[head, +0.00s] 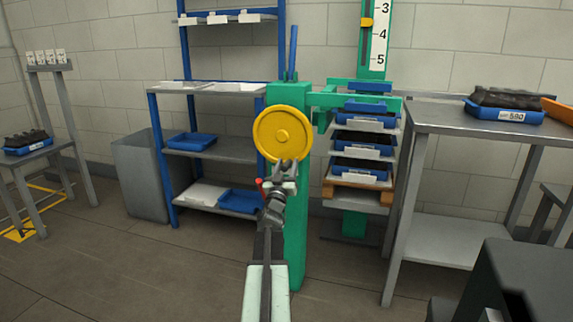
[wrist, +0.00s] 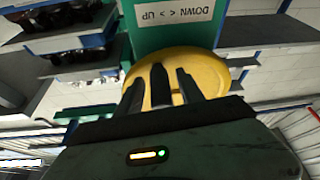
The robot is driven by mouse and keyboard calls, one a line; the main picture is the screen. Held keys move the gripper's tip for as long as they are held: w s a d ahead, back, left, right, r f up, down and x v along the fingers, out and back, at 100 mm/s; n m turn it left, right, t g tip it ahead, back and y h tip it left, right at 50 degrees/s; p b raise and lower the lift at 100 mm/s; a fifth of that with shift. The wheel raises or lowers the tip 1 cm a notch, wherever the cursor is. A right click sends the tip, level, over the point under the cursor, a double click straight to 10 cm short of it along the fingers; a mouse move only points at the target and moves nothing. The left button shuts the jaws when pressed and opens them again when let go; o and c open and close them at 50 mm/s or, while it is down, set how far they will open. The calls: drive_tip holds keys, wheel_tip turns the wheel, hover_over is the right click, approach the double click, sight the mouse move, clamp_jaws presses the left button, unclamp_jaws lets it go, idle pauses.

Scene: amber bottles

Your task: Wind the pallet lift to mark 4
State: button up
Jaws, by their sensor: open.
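The yellow handwheel (head: 283,133) is on the green lift post (head: 296,235). The scale (head: 380,38) shows 3, 4 and 5; its yellow pointer (head: 367,22) stands about midway between 3 and 4. The lift carries a stack of blue trays (head: 363,138) on a wooden pallet (head: 352,190). My gripper (head: 284,168) is open at the wheel's lower edge. In the wrist view its fingers (wrist: 160,95) reach over the yellow wheel (wrist: 207,72). A dark piece shows between them; I cannot tell what it is or whether anything touches. An upside-down DOWN/UP label (wrist: 177,13) is beyond.
A grey table (head: 440,118) with a tray of dark bottles (head: 505,105) stands right of the lift. A blue-framed shelf (head: 215,150) and a grey bin (head: 140,175) stand left. A dark block fills the lower right corner. The floor at lower left is clear.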

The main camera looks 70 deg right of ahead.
clamp_jaws()
idle(1.2)
